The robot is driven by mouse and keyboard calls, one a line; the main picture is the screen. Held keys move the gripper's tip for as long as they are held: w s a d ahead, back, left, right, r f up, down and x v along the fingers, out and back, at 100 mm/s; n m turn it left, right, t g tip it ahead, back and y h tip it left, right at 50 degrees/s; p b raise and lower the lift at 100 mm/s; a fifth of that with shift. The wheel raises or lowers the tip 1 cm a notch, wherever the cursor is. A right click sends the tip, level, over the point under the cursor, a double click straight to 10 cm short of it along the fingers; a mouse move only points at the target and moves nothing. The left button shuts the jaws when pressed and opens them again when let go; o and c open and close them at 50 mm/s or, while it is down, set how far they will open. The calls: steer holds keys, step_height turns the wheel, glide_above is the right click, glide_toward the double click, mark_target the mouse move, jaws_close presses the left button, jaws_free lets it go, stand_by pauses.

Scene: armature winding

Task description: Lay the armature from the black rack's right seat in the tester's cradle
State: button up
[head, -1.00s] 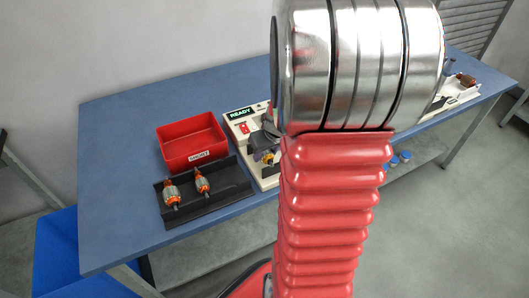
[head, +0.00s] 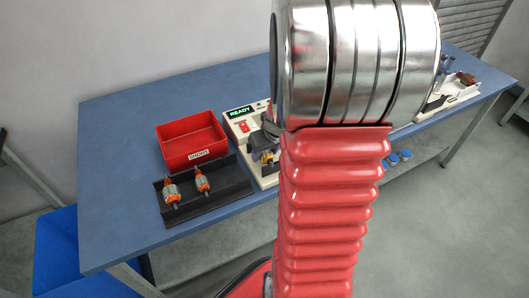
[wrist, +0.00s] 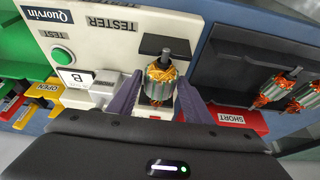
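The armature (wrist: 162,80), with orange windings and a grey stack, sits at the cradle on the cream tester (wrist: 98,38). A black cradle part shows beyond it, but the lower contact is hidden. My gripper (wrist: 159,88) is low over it. Its two purple fingers stand apart on either side, with a gap visible at the left finger. In the head view my arm hides most of the cradle and gripper.
A red bin (head: 190,150) labelled SHORT stands behind the rack. In the wrist view a yellow bin (wrist: 40,101) marked OPEN and a green bin (wrist: 20,55) lie on the tester's other side. Another fixture (head: 455,92) stands at the table's far right.

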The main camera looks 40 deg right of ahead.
steer(key=o, duration=0.3)
steer(key=shift+o, duration=0.2)
steer(key=v, duration=1.3)
steer(key=shift+s+r, duration=0.2)
steer(key=shift+r, duration=0.1)
steer(key=shift+a, duration=0.15)
stand_by(0.4)
